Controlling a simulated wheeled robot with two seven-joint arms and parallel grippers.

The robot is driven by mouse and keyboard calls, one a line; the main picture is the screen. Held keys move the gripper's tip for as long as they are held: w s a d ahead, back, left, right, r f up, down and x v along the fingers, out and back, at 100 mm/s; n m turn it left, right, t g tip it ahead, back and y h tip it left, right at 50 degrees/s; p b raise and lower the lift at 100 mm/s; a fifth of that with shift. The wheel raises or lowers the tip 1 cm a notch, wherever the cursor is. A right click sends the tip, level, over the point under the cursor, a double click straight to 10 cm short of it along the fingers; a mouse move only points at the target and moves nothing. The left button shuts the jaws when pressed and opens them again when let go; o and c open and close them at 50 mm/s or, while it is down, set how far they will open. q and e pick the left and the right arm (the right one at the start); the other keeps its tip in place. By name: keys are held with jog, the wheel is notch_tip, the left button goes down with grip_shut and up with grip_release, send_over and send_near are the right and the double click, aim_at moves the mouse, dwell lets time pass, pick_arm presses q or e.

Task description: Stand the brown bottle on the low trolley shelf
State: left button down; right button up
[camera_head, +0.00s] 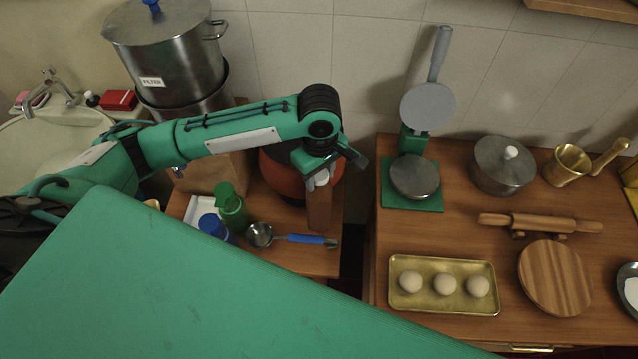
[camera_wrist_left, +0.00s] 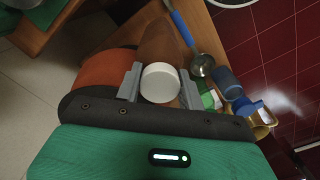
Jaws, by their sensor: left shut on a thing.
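The brown bottle (camera_head: 319,210) hangs or stands below my left gripper (camera_head: 320,180), over the low trolley shelf (camera_head: 285,263). My left gripper is shut on the bottle near its top. In the left wrist view, the bottle's white cap (camera_wrist_left: 160,83) sits between the two grey fingers, with the brown body (camera_wrist_left: 162,42) beyond it. The bottle looks about upright. I cannot tell whether its base touches the shelf. My right gripper is in neither view.
An orange-red round pot (camera_head: 283,178) is close behind the bottle. A ladle with a blue handle (camera_head: 300,239) lies in front. A green bottle (camera_head: 230,208) and a blue-capped container (camera_head: 213,226) stand to the left. The higher wooden counter (camera_head: 455,232) is to the right, across a gap.

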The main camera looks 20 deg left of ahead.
aim_at(320, 188)
pick_arm(q)
jog(key=shift+f, duration=2.4)
jog(key=shift+p, duration=0.3)
jog(key=c, duration=0.9)
grip_release()
jog(key=shift+f, duration=0.1)
jog(key=shift+o, duration=0.2)
